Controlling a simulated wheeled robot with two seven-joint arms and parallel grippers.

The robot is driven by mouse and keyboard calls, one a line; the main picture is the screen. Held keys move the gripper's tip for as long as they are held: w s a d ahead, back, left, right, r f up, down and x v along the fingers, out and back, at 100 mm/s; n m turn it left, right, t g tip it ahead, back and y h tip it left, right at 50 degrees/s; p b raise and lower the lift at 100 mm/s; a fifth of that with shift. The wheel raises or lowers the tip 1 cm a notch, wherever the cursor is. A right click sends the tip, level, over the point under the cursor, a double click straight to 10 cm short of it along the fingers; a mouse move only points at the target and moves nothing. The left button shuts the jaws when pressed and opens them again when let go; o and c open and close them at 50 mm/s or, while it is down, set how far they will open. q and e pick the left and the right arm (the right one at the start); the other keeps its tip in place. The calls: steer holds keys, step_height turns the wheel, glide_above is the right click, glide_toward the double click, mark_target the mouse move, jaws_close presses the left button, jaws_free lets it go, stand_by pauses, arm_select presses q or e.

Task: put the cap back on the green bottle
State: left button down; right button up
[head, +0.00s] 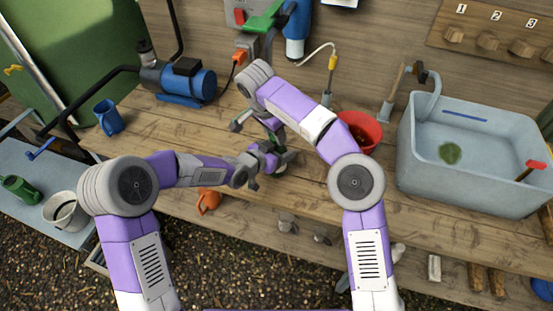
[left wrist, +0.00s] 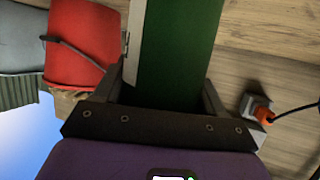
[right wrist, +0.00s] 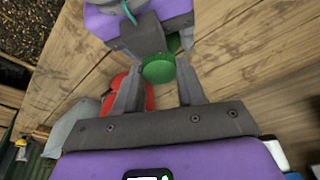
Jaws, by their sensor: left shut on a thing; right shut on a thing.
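The green bottle (left wrist: 177,50) with a white label edge stands between the fingers of my left gripper (left wrist: 160,92), shut on it. A round green cap (right wrist: 158,69) sits between the fingertips of my right gripper (right wrist: 158,88), shut on it. The left gripper and a sliver of green show just beyond the cap in the right wrist view. In the head view the right gripper (head: 273,128) is above the left gripper (head: 270,160), and my arms hide most of the bottle and cap. I cannot tell whether the cap touches the bottle neck.
A red bucket (head: 361,130) stands right of my grippers on the wooden bench (head: 420,230), beside a grey sink (head: 480,190). A blue pump (head: 190,82) and blue jug (head: 108,117) are at left. An orange watering can (head: 208,200) is near the front edge.

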steer(key=shift+m, duration=0.3)
steer(key=o, duration=1.2)
steer(key=shift+c, duration=0.2)
steer(key=shift+r, duration=2.25)
